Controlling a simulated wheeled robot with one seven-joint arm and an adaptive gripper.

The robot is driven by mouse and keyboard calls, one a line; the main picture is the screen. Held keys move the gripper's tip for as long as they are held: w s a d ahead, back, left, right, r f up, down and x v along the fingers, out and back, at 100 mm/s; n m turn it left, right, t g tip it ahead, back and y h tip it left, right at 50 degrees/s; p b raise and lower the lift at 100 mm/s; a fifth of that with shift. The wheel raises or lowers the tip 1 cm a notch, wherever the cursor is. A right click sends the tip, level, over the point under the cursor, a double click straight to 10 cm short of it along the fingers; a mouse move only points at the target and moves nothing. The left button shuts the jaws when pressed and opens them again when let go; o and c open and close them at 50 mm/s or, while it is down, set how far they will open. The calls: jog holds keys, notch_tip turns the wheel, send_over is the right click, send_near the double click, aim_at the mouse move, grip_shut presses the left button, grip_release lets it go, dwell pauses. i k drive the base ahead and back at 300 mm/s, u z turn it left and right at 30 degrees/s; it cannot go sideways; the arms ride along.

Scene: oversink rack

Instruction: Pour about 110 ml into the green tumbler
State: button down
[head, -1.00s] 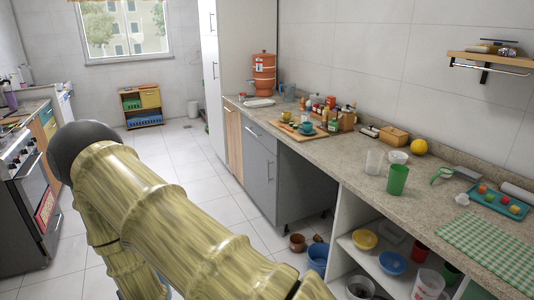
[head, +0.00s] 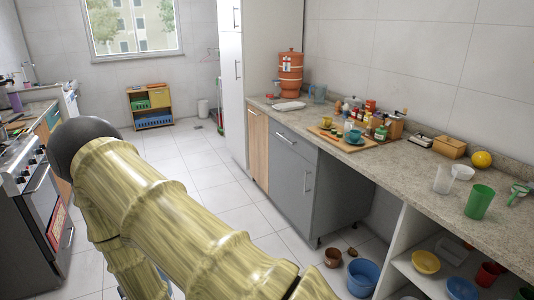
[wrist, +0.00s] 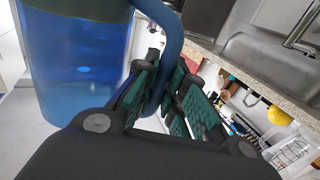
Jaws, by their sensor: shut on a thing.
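The green tumbler (head: 479,201) stands upright on the stone counter at the right of the head view, its mouth up. In the wrist view my gripper (wrist: 168,92) is shut on the handle of a blue see-through jug (wrist: 78,65). The jug fills the upper left of that view and liquid shows through its wall. Its top is out of the frame. The head view shows my arm, but my gripper and the jug are hidden there. I cannot see the tumbler in the wrist view.
A clear cup (head: 443,179) and a white bowl (head: 462,172) stand close beside the tumbler. A yellow ball (head: 481,159) and a wooden box (head: 449,147) are behind them. A wooden board (head: 340,139) with small cups lies farther along. The tiled floor (head: 208,190) is open ahead.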

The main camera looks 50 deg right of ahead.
aim_at(481, 197)
jog(key=i, duration=1.2)
jog(key=z, duration=2.2)
